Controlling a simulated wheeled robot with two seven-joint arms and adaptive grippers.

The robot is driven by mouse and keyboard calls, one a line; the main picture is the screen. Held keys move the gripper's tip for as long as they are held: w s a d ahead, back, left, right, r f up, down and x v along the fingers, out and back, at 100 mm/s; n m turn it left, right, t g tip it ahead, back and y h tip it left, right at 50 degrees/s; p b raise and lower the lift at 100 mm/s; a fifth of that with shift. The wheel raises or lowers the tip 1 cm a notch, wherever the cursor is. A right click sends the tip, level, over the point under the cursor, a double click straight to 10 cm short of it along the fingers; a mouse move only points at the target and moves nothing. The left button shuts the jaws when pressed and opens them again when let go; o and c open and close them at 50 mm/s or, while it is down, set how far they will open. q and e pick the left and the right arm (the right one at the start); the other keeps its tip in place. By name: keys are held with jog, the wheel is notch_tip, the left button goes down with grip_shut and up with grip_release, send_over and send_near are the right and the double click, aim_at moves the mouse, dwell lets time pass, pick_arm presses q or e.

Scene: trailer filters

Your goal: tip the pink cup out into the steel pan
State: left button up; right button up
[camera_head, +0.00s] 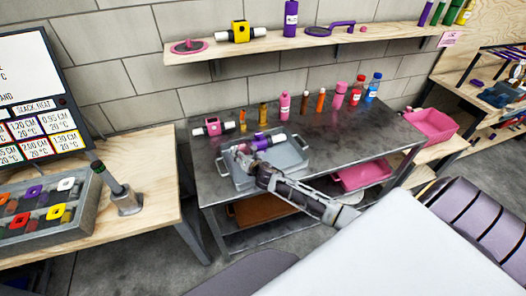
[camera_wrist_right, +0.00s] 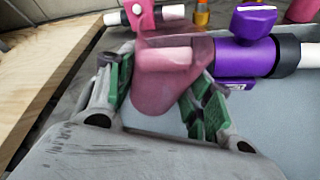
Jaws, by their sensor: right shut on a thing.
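The steel pan (camera_head: 285,173) is a shallow grey tray on the metal table in the head view; its floor also shows in the wrist view (camera_wrist_right: 150,122). My right gripper (camera_head: 245,158) reaches over the left part of the pan. In the wrist view its green-padded fingers (camera_wrist_right: 160,100) are shut on the pink cup (camera_wrist_right: 168,78), one on each side. The cup looks tilted; its contents cannot be seen. In the head view the cup is small and mostly hidden by the gripper. My left gripper is not in view.
A purple valve (camera_head: 261,142) with white pipe ends lies in the pan, close beside the cup; it also shows in the wrist view (camera_wrist_right: 248,52). A pink valve (camera_head: 213,127) and several bottles stand behind the pan. A pink bin (camera_head: 432,124) is at right.

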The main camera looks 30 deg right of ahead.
jog(key=shift+w+a+n+g+h+p, duration=0.25)
jog(key=shift+a+n+h+p, duration=0.6)
jog(key=shift+p, duration=0.45)
jog(key=shift+a+r+n+p, duration=0.25)
jog(key=shift+n+p, duration=0.2)
jog(key=shift+p, duration=0.2)
jog(key=shift+r, duration=0.1)
jog(key=shift+a+n, duration=0.15)
jog(key=shift+n, duration=0.15)
jog(key=shift+r+g+h, duration=0.1)
jog(key=shift+g+h, duration=0.15)
jog(key=shift+r, duration=0.15)
jog(key=shift+r, duration=2.35)
